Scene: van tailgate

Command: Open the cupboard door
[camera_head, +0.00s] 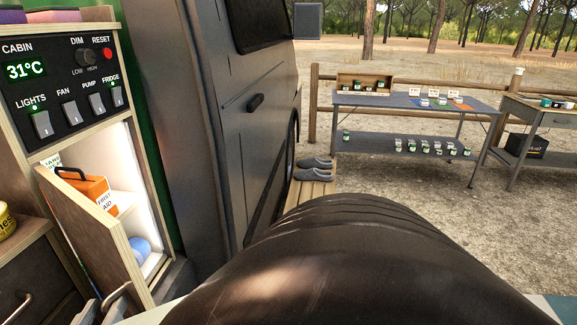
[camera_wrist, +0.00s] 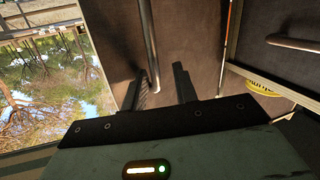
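The cupboard door (camera_head: 95,240) stands part open at the left of the head view, below the control panel. Through the gap an orange first aid case (camera_head: 95,195) and a blue rolled item (camera_head: 140,249) show inside the lit cupboard. The door's metal bar handle (camera_head: 118,292) is low in the head view; it also shows in the wrist view (camera_wrist: 148,40). My gripper (camera_wrist: 164,82) is open, its two fingers apart near the handle's end. The handle's end appears between the fingers, nearer the left one; I cannot tell whether they touch.
A brown drawer front with its own bar handle (camera_wrist: 292,43) is beside the door, with a yellow tin (camera_head: 6,221) above it. The grey van door (camera_head: 225,130) stands right of the cupboard. My dark arm fills the lower middle. Tables (camera_head: 415,102) stand outside.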

